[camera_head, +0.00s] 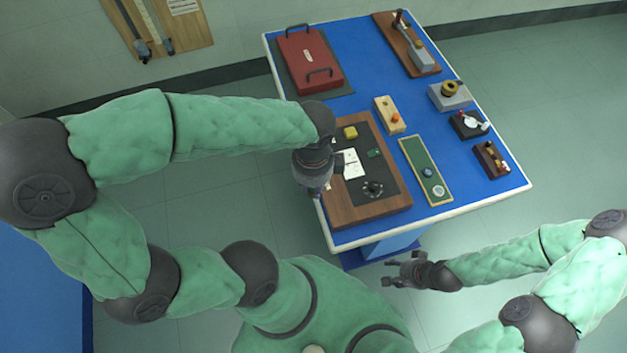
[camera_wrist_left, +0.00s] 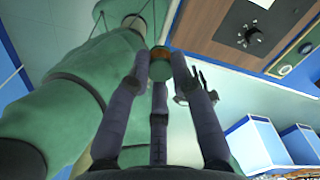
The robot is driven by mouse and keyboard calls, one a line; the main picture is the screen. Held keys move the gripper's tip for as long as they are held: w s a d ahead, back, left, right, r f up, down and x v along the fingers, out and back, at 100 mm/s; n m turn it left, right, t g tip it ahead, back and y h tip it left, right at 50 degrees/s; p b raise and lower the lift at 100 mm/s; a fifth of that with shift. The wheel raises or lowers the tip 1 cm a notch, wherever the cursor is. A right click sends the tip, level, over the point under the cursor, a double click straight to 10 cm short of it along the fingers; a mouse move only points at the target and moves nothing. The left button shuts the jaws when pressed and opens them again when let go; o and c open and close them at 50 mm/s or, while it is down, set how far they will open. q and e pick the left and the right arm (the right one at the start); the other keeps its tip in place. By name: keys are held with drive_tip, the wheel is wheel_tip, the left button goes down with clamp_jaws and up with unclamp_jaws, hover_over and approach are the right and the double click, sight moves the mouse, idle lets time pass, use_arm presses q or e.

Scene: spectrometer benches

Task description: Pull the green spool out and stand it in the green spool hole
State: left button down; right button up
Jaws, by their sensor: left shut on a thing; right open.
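My left gripper (camera_head: 316,190) is at the left edge of the wooden board (camera_head: 345,215), above the table's near-left side. In the left wrist view my left gripper (camera_wrist_left: 160,72) is shut on a small green piece with an orange-brown top, which looks like the green spool (camera_wrist_left: 159,70). The fingers hide part of it. In the head view the spool is hidden by the gripper. I cannot pick out the green spool hole for certain. My right gripper (camera_head: 398,271) is open and empty, off the table's near edge.
The board's dark panel (camera_head: 395,185) bears a yellow block (camera_head: 350,132), a small green piece (camera_head: 375,153), a white card (camera_head: 350,164) and a black round fixture (camera_head: 373,189). A green strip (camera_head: 417,160) lies to the right. A red case (camera_head: 308,58) stands behind.

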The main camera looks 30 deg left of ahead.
use_arm(q)
drive_tip(key=shift+r+p, duration=0.8)
drive_tip(key=shift+r, duration=0.15)
